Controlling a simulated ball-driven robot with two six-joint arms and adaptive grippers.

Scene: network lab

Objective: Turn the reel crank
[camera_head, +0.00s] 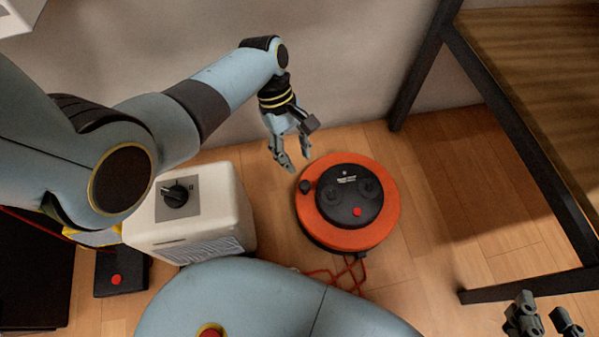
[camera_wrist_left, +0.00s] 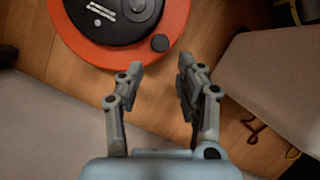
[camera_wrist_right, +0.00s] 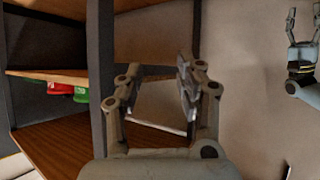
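The cable reel (camera_head: 392,215) lies flat on the wood floor, an orange disc with a black centre. A small dark crank knob (camera_head: 305,186) stands near its left edge; it also shows in the left wrist view (camera_wrist_left: 160,43). My left gripper (camera_head: 298,163) is open and empty, just beyond the knob in the head view, apart from it. In the left wrist view the open fingers (camera_wrist_left: 160,66) point toward the knob. My right gripper (camera_head: 541,312) is open and empty at the lower right, far from the reel; its fingers (camera_wrist_right: 158,66) face shelving.
A white box (camera_head: 215,210) with a dark dial stands left of the reel. Red cord (camera_head: 345,275) lies in front of the reel. A dark-framed wooden shelf unit (camera_head: 500,95) stands at right. Bare floor lies between reel and shelf.

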